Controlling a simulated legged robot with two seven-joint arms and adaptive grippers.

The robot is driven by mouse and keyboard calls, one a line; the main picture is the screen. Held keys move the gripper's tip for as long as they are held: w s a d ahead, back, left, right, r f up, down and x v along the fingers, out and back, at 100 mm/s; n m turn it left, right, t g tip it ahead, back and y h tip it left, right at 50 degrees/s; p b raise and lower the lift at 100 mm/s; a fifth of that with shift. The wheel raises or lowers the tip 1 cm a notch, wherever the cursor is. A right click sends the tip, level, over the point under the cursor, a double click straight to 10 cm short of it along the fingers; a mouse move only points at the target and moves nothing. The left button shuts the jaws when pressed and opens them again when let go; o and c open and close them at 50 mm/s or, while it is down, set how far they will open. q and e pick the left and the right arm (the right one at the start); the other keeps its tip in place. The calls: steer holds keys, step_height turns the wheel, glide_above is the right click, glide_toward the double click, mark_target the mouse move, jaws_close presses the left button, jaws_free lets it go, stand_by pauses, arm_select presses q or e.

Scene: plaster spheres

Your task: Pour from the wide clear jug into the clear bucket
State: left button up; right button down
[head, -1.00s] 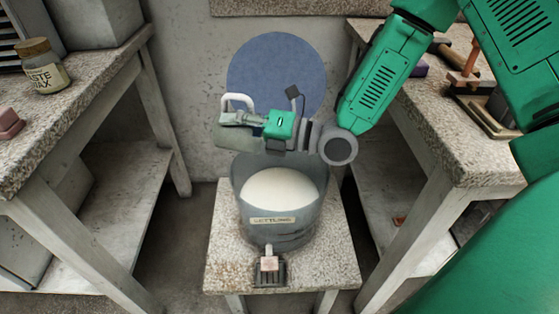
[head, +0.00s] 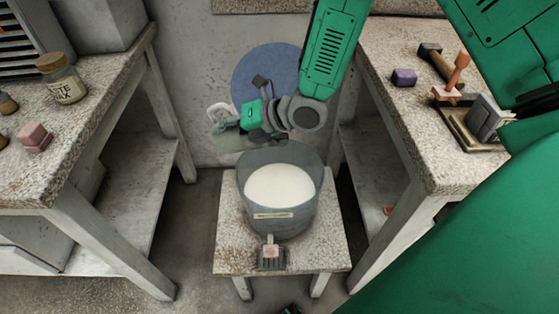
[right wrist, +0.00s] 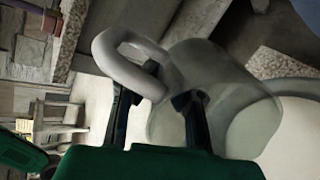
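The clear bucket (head: 262,228) stands upright on a low stone-topped stool, holding white plaster and bearing a pale label. My right gripper (head: 238,121) is beyond the bucket's far left rim. It appears shut on the handle of the wide clear jug (head: 236,142). In the right wrist view, the jug (right wrist: 222,85) is see-through and tilted, its thick pale handle loop rising between my fingers (right wrist: 158,100). The white in the bucket (right wrist: 300,125) shows beside it. No stream shows, and I cannot tell what the jug holds. My left gripper is not in view.
A small tool with a pink block (head: 271,255) sits at the stool's (head: 232,245) front edge. A left bench (head: 105,95) carries a labelled jar (head: 62,82) and a pink block (head: 35,137). A right bench (head: 425,150) carries a purple block (head: 404,77) and tools. Gaps separate stool and benches.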

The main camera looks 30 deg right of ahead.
steer(key=shift+w+a+r+g+h+p, duration=0.2)
steer(key=shift+g+h+p, duration=0.25)
steer(key=shift+p, duration=0.7)
steer(key=shift+w+a+r+g+h+p, duration=0.1)
steer(key=shift+r+g+h+p, duration=0.3)
steer(key=shift+p, duration=0.75)
steer(key=shift+w+a+r+g+h+p, duration=0.15)
steer(key=shift+g+h+p, duration=0.35)
steer(key=shift+p, duration=0.65)
steer(key=shift+w+p, duration=0.1)
steer(key=shift+p, duration=0.45)
steer(key=g+h+p, duration=0.1)
steer(key=p, duration=0.4)
steer(key=g+h+p, duration=0.1)
steer(key=p, duration=0.4)
steer(key=g+h+p, duration=0.1)
steer(key=g+p, duration=0.1)
steer(key=p, duration=0.3)
steer(key=shift+s+d+r+h+p, duration=0.25)
steer(key=shift+h+p, duration=0.1)
steer(key=shift+s+f+g+h+p, duration=0.1)
steer(key=shift+g+h+p, duration=0.2)
steer(key=shift+p, duration=0.3)
steer(key=shift+d+f+g+h+b, duration=0.25)
steer(key=shift+g+h+b, duration=0.15)
steer(key=shift+b, duration=0.3)
steer(key=shift+s, duration=0.1)
steer(key=shift+r, duration=0.15)
steer(key=shift+a, duration=0.1)
